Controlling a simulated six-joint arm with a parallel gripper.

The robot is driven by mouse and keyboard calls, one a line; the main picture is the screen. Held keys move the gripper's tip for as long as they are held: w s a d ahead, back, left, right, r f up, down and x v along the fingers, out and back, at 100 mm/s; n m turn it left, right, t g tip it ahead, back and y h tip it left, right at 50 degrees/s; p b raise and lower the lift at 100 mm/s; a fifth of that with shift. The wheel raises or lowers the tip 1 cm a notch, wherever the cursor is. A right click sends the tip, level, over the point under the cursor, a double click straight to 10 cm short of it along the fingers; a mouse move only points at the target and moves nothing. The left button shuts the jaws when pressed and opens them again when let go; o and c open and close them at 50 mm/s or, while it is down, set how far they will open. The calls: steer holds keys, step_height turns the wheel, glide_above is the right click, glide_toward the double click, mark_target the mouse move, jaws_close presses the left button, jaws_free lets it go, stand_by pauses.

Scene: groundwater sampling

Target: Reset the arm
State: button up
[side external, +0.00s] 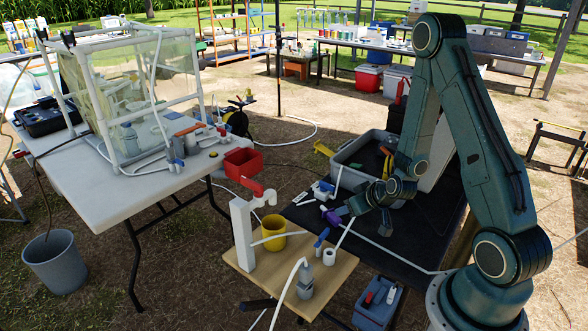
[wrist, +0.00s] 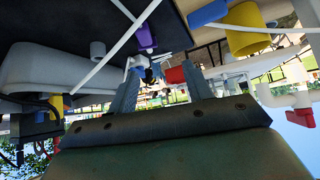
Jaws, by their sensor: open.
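My gripper (side external: 345,211) is low over the dark tabletop, pointing left toward the wooden board. In the wrist view, which looks upside down, its two fingers (wrist: 162,72) stand apart with nothing held between them. A small purple object (side external: 330,216) is close to the fingertips in the side view; it also shows in the wrist view (wrist: 147,38), beyond the fingers. I cannot tell whether they touch. My arm is bent, its elbow high and its forearm reaching down.
A grey bin (side external: 352,152) stands just behind my gripper. The wooden board (side external: 340,272) holds a white post with a red tap (side external: 258,190), a yellow cup (side external: 272,232) and a bottle (side external: 305,284). White tubes cross nearby. A white table (side external: 90,180) is at left. Above my forearm looks open.

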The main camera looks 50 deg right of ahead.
steer(key=s+a+r+n+g+y, duration=0.1)
steer(key=a+r+n, duration=0.1)
steer(key=a+r, duration=0.55)
steer(key=s+a+r+n+y, duration=0.1)
steer(key=a+r, duration=0.3)
steer(key=r, duration=0.6)
steer(key=s+a+r, duration=0.2)
steer(key=s+r, duration=0.3)
steer(key=s, duration=0.2)
steer(key=s+a+r+g, duration=0.1)
steer(key=s+a+r, duration=0.2)
steer(key=s+r, duration=0.2)
steer(key=s, duration=0.3)
steer(key=shift+s+a+r+n+g+y, duration=0.15)
steer(key=shift+a+r+n+g+y, duration=0.1)
steer(key=shift+r+n+g+y, duration=0.05)
